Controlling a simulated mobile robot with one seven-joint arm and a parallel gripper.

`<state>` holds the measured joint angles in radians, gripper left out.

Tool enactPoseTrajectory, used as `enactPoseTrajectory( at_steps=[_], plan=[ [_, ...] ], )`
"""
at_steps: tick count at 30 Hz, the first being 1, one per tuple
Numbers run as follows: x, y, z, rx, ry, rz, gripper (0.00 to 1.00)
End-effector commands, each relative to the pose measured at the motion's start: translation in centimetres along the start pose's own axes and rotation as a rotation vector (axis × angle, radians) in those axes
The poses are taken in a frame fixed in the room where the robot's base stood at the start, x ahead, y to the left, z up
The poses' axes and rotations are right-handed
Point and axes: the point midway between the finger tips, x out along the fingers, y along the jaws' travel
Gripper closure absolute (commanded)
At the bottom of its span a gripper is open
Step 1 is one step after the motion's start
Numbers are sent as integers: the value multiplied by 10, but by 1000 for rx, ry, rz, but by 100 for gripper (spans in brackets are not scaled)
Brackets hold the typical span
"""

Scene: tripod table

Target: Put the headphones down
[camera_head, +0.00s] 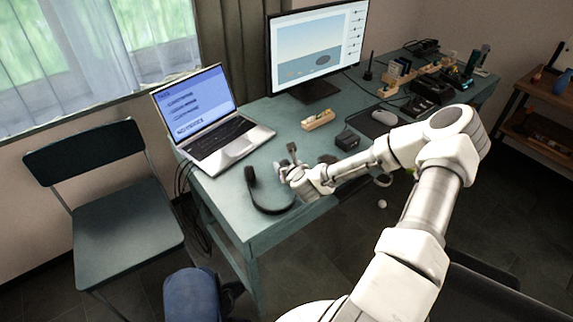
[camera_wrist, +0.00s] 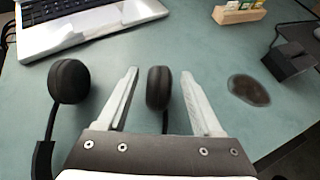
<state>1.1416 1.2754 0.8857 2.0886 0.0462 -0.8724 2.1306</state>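The black headphones (camera_head: 252,188) are at the near edge of the teal table (camera_head: 225,192), and their band appears to rest on the tabletop. In the wrist view, one round ear cup (camera_wrist: 68,82) is left of my gripper (camera_wrist: 160,73). The other ear cup (camera_wrist: 158,88) is between the two fingers, with a visible gap on each side. My gripper is open around that cup. In the head view my gripper (camera_head: 284,171) is low beside the headphones. Most of the band is hidden beneath the gripper in the wrist view.
A laptop (camera_head: 225,140) is behind the headphones, and a monitor (camera_head: 318,50) is farther back. A wooden card holder (camera_head: 318,120), a black box (camera_head: 347,139) and a dark round patch (camera_wrist: 249,90) are to the right. A chair (camera_head: 115,230) is left of the table.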

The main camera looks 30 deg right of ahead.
Motion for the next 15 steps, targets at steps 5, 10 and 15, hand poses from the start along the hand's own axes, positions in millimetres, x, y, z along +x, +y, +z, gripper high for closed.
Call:
enactPoseTrajectory(
  at_steps=[5, 10, 15],
  plan=[
    [0, 0, 0, 0, 0, 0, 33],
    [-7, 0, 3, 0, 0, 0, 33],
    [-35, 0, 3, 0, 0, 0, 33]
  ],
)
